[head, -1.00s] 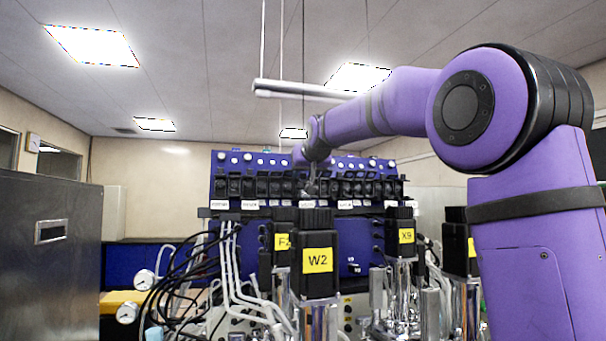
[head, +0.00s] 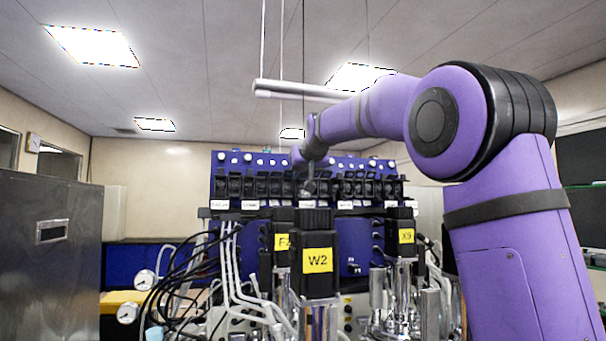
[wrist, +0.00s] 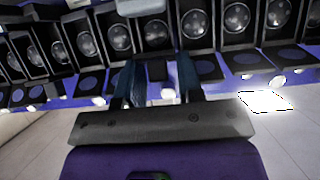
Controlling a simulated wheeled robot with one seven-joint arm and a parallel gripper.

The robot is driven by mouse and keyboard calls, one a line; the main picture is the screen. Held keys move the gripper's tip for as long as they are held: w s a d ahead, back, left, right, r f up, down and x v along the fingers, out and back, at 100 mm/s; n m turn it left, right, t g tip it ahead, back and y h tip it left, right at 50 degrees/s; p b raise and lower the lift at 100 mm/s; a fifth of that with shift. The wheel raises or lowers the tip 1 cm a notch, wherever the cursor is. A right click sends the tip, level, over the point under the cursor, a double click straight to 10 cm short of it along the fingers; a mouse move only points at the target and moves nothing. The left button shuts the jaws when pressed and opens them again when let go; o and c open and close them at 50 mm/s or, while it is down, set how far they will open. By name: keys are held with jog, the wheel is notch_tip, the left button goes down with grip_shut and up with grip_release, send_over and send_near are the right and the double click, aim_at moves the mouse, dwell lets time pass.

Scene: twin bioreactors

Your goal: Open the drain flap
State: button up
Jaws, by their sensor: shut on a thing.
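A row of black units with dark flaps (head: 350,187) runs across the blue panel in the head view. The wrist view shows their round, glassy fronts (wrist: 195,22) and square flaps (wrist: 205,67). My gripper (head: 307,188) is at the middle of this row. In the wrist view my gripper (wrist: 160,80) has its two fingers on either side of a small dark block, which looks like part of a flap (wrist: 157,70), and is shut on it. The fingers and wrist hide much of this unit. I cannot tell which flap is the drain flap.
Black-capped units labelled W2 (head: 318,262) and X9 (head: 406,237) stand in front of the panel, with tubes and cables (head: 185,285) at the left. A metal cabinet (head: 50,260) stands far left. Neighbouring flaps sit close to my fingers.

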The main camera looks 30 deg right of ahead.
jog(key=shift+w+r+g, duration=0.15)
jog(key=shift+g, duration=0.85)
jog(key=shift+y, duration=0.3)
jog(key=o, duration=0.6)
jog(key=v, duration=1)
jog(key=shift+s+a+r, duration=0.1)
jog(key=shift+s+r, duration=0.1)
jog(key=shift+s, duration=0.15)
